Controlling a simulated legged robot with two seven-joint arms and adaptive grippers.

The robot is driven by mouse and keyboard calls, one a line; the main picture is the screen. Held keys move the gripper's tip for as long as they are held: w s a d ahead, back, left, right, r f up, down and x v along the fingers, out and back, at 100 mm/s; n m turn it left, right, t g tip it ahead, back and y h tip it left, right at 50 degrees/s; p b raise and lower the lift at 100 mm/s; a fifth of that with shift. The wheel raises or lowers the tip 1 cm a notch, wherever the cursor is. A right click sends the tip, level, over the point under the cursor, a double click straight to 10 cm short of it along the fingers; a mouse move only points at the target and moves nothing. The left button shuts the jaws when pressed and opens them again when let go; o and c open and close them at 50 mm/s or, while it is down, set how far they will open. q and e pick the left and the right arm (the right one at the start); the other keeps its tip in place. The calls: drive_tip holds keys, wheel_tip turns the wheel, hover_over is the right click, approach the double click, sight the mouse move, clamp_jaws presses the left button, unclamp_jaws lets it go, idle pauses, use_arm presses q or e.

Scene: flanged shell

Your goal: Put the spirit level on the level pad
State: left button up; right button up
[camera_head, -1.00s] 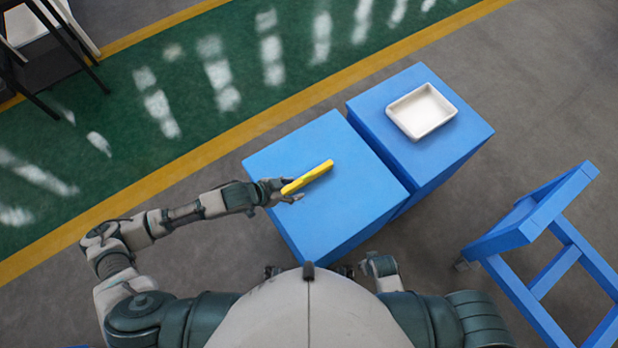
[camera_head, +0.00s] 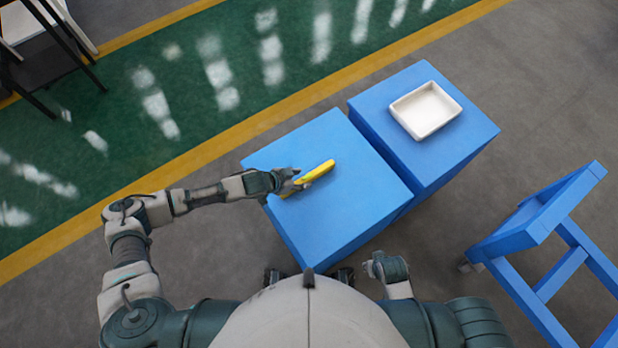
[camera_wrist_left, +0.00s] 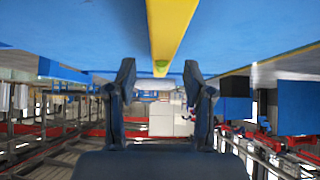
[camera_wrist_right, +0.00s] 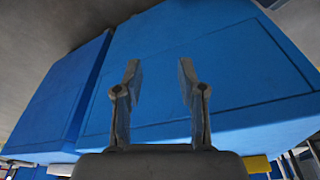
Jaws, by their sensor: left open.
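The yellow spirit level (camera_head: 320,171) lies slantwise on top of the near blue block (camera_head: 345,205). My left gripper (camera_head: 300,183) is over its near-left half and partly hides it. In the left wrist view the spirit level (camera_wrist_left: 170,25) runs in line with the gap between my open left fingers (camera_wrist_left: 159,66). I cannot tell whether they touch it. My right gripper is low in front of the near block; its fingers (camera_wrist_right: 159,66) are apart and empty in the right wrist view. I cannot make out a distinct level pad.
A white tray (camera_head: 427,126) sits on a second blue block (camera_head: 445,165), just right of the near one. A blue frame (camera_head: 540,235) stands on the floor at the right. The near block's top is otherwise clear.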

sight(303, 178)
use_arm(q)
drive_tip(key=f, duration=0.1)
drive_tip(key=w+f+b, duration=0.1)
drive_tip(key=d+f, duration=0.1)
drive_tip(key=shift+w+d+f, duration=0.1)
drive_tip(key=shift+w, duration=0.15)
drive_tip(key=shift+w+d+f, duration=0.15)
drive_tip(key=shift+d+f, duration=0.05)
drive_tip(key=shift+f, duration=0.05)
drive_tip(key=shift+w+d, duration=0.1)
drive_tip(key=shift+d, duration=0.15)
drive_tip(key=shift+d+r, duration=0.1)
drive_tip(key=shift+d, duration=0.25)
drive_tip(key=c, duration=0.8)
clamp_jaws()
drive_tip(key=shift+a, duration=0.4)
use_arm(e)
drive_tip(key=shift+s+a+r, duration=0.1)
drive_tip(key=shift+s+r, duration=0.05)
drive_tip(key=shift+r, duration=0.65)
drive_tip(key=shift+s+a+r, duration=0.1)
drive_tip(key=shift+s+r, duration=0.05)
drive_tip(key=shift+r, duration=0.65)
drive_tip(key=shift+s+a+r, duration=0.1)
drive_tip(key=shift+s+r, duration=0.05)
drive_tip(key=shift+r, duration=0.65)
